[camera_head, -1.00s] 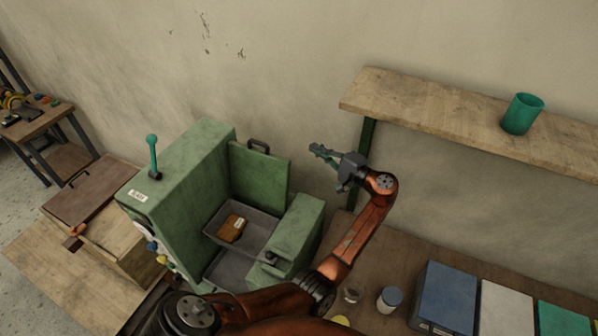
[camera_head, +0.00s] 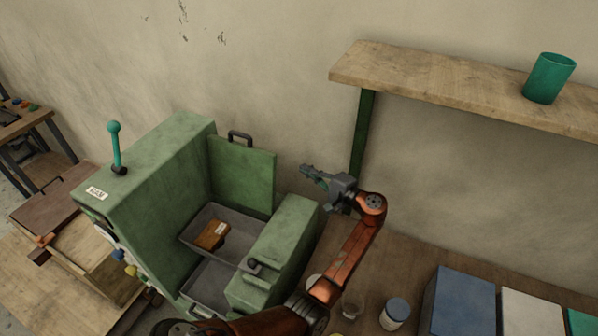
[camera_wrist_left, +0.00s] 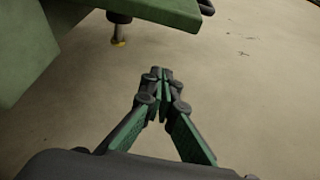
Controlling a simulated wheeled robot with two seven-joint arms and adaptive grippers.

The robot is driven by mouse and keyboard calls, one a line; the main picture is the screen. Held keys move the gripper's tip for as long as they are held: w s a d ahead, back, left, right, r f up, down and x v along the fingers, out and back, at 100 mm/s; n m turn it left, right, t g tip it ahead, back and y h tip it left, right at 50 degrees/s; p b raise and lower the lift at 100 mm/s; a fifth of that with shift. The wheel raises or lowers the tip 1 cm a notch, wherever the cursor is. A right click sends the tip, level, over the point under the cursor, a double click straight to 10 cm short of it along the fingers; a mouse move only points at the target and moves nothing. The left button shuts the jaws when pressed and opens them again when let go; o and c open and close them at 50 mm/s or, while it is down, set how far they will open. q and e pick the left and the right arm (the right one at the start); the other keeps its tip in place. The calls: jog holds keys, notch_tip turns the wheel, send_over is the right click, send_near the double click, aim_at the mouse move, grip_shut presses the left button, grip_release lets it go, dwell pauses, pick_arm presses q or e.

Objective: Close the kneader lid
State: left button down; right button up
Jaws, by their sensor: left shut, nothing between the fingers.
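The green kneader (camera_head: 160,190) stands at the centre left in the head view. Its lid (camera_head: 243,175) is a green panel standing upright at the back of the trough, with a dark handle (camera_head: 240,137) on its top edge. The lid is open. A brown block (camera_head: 211,235) with a pale label lies in the grey trough (camera_head: 188,236). My left gripper (camera_head: 306,171) is shut and empty, to the right of the lid and apart from it. In the left wrist view its fingertips (camera_wrist_left: 161,74) meet, with green machine parts (camera_wrist_left: 150,10) above. My right gripper is not seen.
A wooden shelf (camera_head: 440,92) with a green cup (camera_head: 549,78) is on the wall at right. A jar (camera_head: 394,313) and a blue box (camera_head: 461,302) stand on the bench below. A wooden box (camera_head: 95,240) is left of the kneader. Bare wall lies behind the gripper.

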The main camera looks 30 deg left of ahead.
pick_arm(q)
jog(key=s+a+p, duration=0.2)
jog(key=a, duration=0.6)
jog(key=shift+p, duration=0.4)
jog(key=shift+a+r, duration=0.1)
